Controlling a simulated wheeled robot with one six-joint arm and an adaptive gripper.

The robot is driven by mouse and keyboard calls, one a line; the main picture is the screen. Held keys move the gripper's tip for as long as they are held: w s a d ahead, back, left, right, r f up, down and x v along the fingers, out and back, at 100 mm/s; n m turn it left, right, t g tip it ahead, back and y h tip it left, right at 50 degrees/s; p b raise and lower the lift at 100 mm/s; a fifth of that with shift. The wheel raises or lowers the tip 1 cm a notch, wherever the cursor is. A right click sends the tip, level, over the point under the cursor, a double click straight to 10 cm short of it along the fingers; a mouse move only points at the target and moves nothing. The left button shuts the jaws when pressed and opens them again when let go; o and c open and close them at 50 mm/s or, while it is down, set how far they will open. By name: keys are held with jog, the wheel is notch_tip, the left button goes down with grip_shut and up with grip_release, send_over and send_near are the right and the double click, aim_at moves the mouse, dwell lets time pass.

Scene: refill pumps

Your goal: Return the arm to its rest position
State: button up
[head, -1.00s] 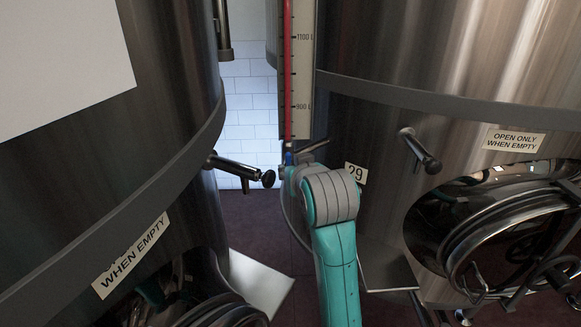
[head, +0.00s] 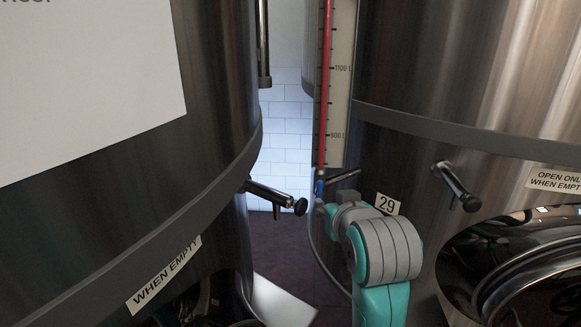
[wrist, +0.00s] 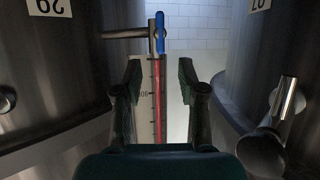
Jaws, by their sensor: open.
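My gripper (wrist: 160,78) is open in the wrist view, with two dark fingers apart and nothing held between them. Beyond the gap, a level gauge (wrist: 147,115) with a red column shows, and a blue valve handle (wrist: 160,32) sits at its end. The wrist picture is upside down. In the head view, my teal and grey arm rises at the lower right of centre, in front of the right tank. Its gripper end is hidden behind the arm's own joint there.
A left tank (head: 215,115) and a right tank (head: 470,80) flank a narrow gap with a white tiled wall (head: 287,130). A left tap (head: 270,195) and a right tap (head: 455,185) stick out. The gauge (head: 340,90) stands beside the right tank, near label 29 (head: 387,204).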

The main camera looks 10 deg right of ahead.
jog(key=s+f+n, duration=0.1)
jog(key=s+f, duration=0.7)
jog(key=f, duration=0.5)
jog(key=s+f, duration=0.8)
jog(key=f, duration=0.6)
jog(key=s+f+t+y, duration=0.1)
jog(key=s, duration=2.9)
jog(key=shift+d+f, duration=0.4)
